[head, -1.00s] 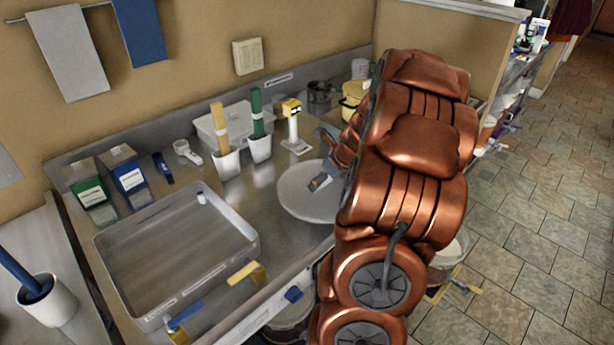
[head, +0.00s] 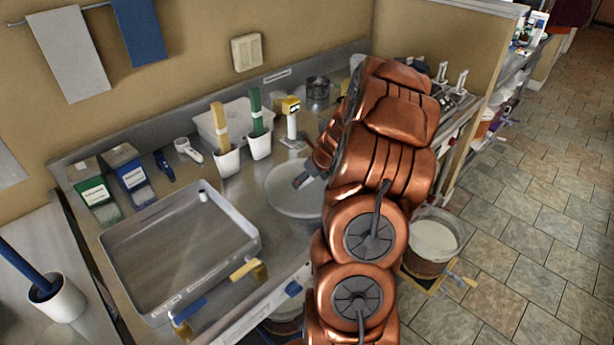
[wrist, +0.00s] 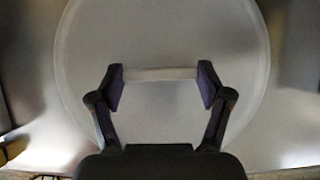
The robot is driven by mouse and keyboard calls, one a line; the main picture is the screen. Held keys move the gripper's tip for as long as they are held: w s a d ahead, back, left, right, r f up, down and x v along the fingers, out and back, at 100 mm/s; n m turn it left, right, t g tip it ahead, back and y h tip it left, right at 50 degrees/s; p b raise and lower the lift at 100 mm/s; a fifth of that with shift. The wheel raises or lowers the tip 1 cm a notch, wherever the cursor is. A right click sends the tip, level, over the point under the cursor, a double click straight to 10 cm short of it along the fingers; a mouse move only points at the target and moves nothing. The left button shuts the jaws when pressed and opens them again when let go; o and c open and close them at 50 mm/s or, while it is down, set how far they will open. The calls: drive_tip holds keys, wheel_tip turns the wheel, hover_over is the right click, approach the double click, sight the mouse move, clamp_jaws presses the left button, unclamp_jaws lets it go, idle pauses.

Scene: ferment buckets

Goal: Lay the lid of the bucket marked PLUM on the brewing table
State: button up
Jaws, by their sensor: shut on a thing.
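A round, pale lid (head: 290,203) is over the steel brewing table (head: 238,193), right of the big tray. It also fills much of the wrist view (wrist: 160,130), flat to the camera, with a straight bar handle (wrist: 160,74) across it. My gripper (wrist: 160,76) is shut on this handle, one finger at each end. In the head view my gripper (head: 308,178) is partly hidden by my arm, which also covers the lid's right side. I cannot tell whether the lid touches the table.
A large shallow tray (head: 112,270) takes up the table's front left. Two white cups (head: 228,163) with brushes, a yellow-topped device (head: 291,125) and a pot (head: 318,88) stand behind the lid. Another bucket (head: 284,325) is partly visible below the table front.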

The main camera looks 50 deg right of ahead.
drive_tip(key=shift+f, duration=0.15)
drive_tip(key=o, duration=1.2)
drive_tip(key=b+v, duration=0.4)
drive_tip(key=v, duration=0.8)
drive_tip(key=s+a+r+n+g+y, duration=0.1)
drive_tip(key=s+a+n+g, duration=0.1)
drive_tip(key=a+n, duration=0.85)
drive_tip(key=s+a+r+n+g+y, duration=0.15)
drive_tip(key=a+n, duration=0.45)
drive_tip(key=a, duration=0.9)
drive_tip(key=s+a+n+g+h, duration=0.1)
drive_tip(key=s+a+n+g, duration=0.1)
drive_tip(key=s+a+n, duration=0.4)
drive_tip(key=s+a+n+g+h, duration=0.1)
drive_tip(key=s+a+n, duration=0.4)
drive_tip(key=s+n, duration=0.8)
drive_tip(key=shift+s+a+n+g, duration=0.35)
drive_tip(key=shift+s+a+g, duration=0.05)
drive_tip(key=shift+s+g, duration=0.25)
